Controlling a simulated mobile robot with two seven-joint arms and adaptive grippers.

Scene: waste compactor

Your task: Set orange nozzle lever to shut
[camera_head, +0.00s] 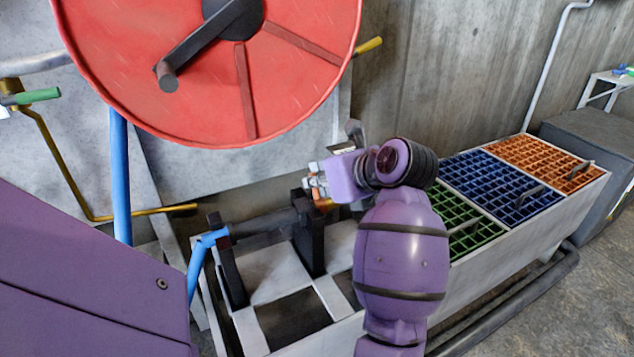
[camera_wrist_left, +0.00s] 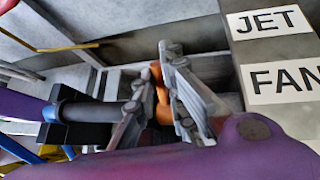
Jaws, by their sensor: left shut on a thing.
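The nozzle (camera_head: 268,223) is a dark cylinder lying between black upright supports on the white-grey rack, with a blue hose at its left end. The nozzle also shows in the left wrist view (camera_wrist_left: 88,111). The orange lever (camera_wrist_left: 162,108) is at the nozzle's right end, and a small part of it shows in the head view (camera_head: 325,204). My left gripper (camera_head: 316,187) is at the lever, with its grey fingers shut on it. The fingers and purple wrist hide part of the lever, so its exact setting cannot be told. My right gripper is not in view.
A red hose reel (camera_head: 205,95) with a dark crank stands above the nozzle. Green (camera_head: 470,228), blue (camera_head: 497,185) and orange (camera_head: 541,160) grates lie right of my arm. Labels JET (camera_wrist_left: 270,22) and FAN (camera_wrist_left: 285,80) are close to the gripper.

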